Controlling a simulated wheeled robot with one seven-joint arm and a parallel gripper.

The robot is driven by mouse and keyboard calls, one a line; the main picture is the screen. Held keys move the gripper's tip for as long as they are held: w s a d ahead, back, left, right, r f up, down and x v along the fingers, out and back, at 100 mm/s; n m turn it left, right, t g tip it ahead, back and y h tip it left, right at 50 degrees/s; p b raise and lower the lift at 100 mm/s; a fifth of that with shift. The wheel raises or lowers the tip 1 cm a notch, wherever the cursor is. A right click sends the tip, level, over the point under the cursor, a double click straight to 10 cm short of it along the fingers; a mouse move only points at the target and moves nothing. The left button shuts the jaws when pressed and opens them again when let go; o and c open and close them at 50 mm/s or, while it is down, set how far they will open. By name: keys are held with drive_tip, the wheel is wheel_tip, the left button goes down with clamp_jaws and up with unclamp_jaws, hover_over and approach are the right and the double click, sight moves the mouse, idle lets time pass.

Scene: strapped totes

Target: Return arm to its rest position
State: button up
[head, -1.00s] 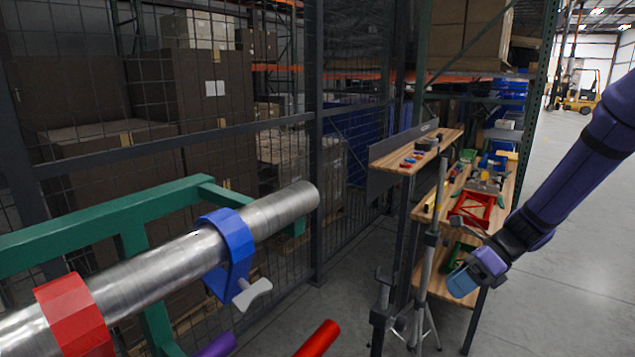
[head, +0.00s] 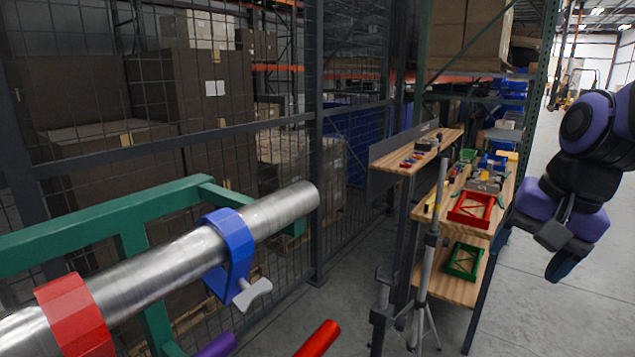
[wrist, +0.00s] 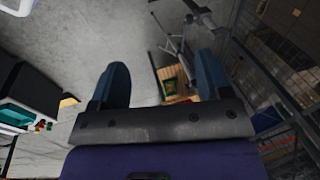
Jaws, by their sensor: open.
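My purple and black arm is folded at the right edge of the head view. My gripper (head: 562,262) hangs at its lower end, to the right of the wooden workbench and clear of it.
A wooden workbench (head: 440,287) carries a red frame (head: 471,210) and a green frame (head: 464,260). A grey tripod stand (head: 429,265) is before it. A metal pipe (head: 150,268) with blue and red clamps fills the lower left. Open floor (head: 600,320) lies right.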

drive_tip(key=s+d+r+n+t+h, duration=0.1)
drive_tip(key=s+d+r+n+t, duration=0.1)
drive_tip(key=s+n, duration=0.4)
wheel_tip(320, 180, up, 2)
drive_tip(key=shift+s+r+n+t+h, duration=0.15)
drive_tip(key=shift+s+n+t+h, duration=0.3)
drive_tip(key=shift+s, duration=0.3)
